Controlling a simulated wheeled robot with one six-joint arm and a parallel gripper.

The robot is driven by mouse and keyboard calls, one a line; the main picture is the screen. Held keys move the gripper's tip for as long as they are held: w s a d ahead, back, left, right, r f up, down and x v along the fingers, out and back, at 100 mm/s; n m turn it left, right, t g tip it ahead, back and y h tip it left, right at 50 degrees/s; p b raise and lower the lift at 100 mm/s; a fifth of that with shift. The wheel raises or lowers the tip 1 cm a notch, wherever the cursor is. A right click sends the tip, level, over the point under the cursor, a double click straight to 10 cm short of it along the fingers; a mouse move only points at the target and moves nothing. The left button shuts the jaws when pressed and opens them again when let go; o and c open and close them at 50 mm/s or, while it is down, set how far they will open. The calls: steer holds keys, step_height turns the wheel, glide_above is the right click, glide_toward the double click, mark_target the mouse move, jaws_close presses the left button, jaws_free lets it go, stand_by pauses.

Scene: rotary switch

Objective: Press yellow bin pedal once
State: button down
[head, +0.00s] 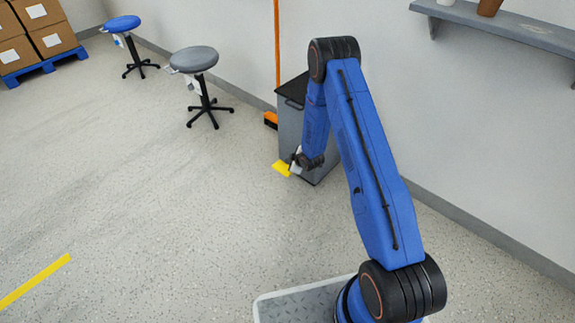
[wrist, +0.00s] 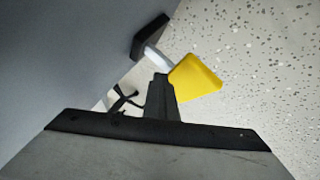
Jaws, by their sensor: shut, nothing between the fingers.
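The bin (head: 292,122) is a grey box with a dark lid, standing against the wall, partly hidden behind my arm. Its yellow pedal (head: 282,168) sticks out low at its front. In the wrist view the yellow pedal (wrist: 196,78) is on a pale stem from a black block on the bin's grey side (wrist: 70,60). My gripper (head: 296,160) is shut and empty, low in front of the bin. In the wrist view my gripper's tip (wrist: 161,80) overlaps the pedal's near left edge; I cannot tell whether they touch.
An orange broom (head: 277,45) leans on the wall by the bin. A grey stool (head: 194,60), a blue stool (head: 122,25) and boxes on a blue pallet (head: 45,64) stand further left. A wall shelf (head: 510,27) is at upper right. The left floor is clear.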

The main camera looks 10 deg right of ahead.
mark_target(288, 166)
steer(key=shift+s+a+f, duration=0.1)
steer(key=shift+s+f, duration=0.1)
steer(key=shift+f, duration=0.6)
steer(key=shift+s+a+f, duration=0.1)
steer(key=shift+s+f, duration=0.05)
steer(key=shift+f, duration=0.6)
stand_by(1.4)
steer(key=shift+r, duration=0.15)
steer(key=shift+w+a+r, duration=0.1)
steer(key=shift+a+r, duration=0.05)
steer(key=shift+r, duration=1.35)
steer(key=shift+w+r, duration=0.1)
steer(key=shift+r, duration=0.4)
steer(key=shift+d+r, duration=0.1)
steer(key=shift+d, duration=0.1)
steer(key=shift+r, duration=0.15)
steer(key=shift+w+d+r, duration=0.1)
steer(key=shift+r, duration=2.2)
